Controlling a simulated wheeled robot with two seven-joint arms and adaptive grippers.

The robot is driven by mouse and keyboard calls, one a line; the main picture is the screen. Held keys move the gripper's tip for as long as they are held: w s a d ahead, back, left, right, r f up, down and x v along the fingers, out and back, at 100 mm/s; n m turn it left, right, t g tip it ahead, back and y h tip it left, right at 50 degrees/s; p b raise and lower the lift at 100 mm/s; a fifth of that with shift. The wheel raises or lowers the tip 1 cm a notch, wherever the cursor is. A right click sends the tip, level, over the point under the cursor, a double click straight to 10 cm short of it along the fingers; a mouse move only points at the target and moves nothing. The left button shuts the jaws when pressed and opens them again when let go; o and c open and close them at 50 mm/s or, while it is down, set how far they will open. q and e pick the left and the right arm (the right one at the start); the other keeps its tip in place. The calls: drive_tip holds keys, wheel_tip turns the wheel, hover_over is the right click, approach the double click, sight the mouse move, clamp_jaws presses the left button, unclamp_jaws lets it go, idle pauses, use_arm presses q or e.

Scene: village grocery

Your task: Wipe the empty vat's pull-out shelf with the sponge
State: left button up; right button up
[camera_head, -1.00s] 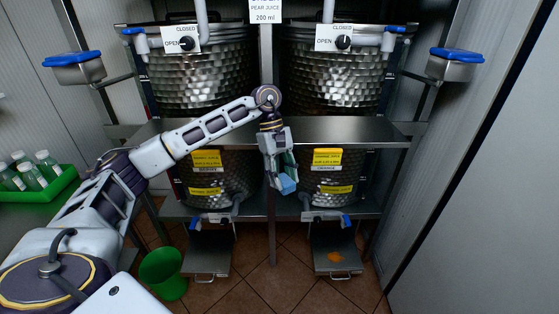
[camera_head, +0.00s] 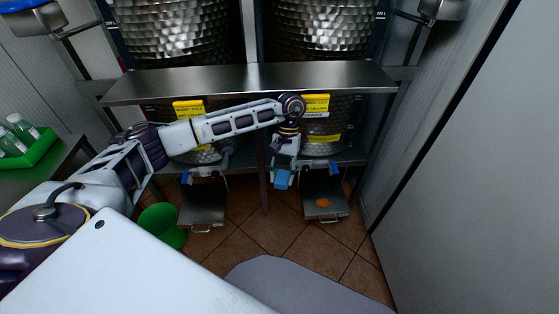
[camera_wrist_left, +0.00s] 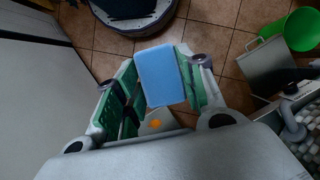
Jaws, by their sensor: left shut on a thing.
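My left gripper (camera_head: 284,166) is shut on a blue sponge (camera_head: 283,180), which hangs below it, left of the right pull-out shelf (camera_head: 334,208). This metal shelf carries an orange stain (camera_head: 323,202) and sits under the right lower vat (camera_head: 347,130). In the left wrist view the sponge (camera_wrist_left: 160,75) lies between the green-padded fingers, with the orange stain (camera_wrist_left: 155,124) partly visible beyond it. The sponge looks apart from the shelf. The left pull-out shelf (camera_head: 202,207) looks clean. I cannot tell from the labels which vat is empty. My right gripper is not in view.
A green crate of bottles (camera_head: 38,148) is at the left. A pale wall panel (camera_head: 450,170) closes off the right.

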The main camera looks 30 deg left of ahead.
sight(286, 185)
use_arm(q)
drive_tip(key=shift+s+d+f+m+y, duration=0.1)
drive_tip(key=shift+d+f+m+y, duration=0.15)
drive_tip(key=shift+f+m, duration=0.35)
drive_tip(key=shift+s+d+f+m+y, duration=0.15)
drive_tip(key=shift+d+f+m, duration=0.1)
drive_tip(key=shift+f, duration=0.65)
drive_tip(key=shift+d+f+m+y, duration=0.2)
drive_tip(key=shift+f+m, duration=0.25)
drive_tip(key=shift+f, duration=0.3)
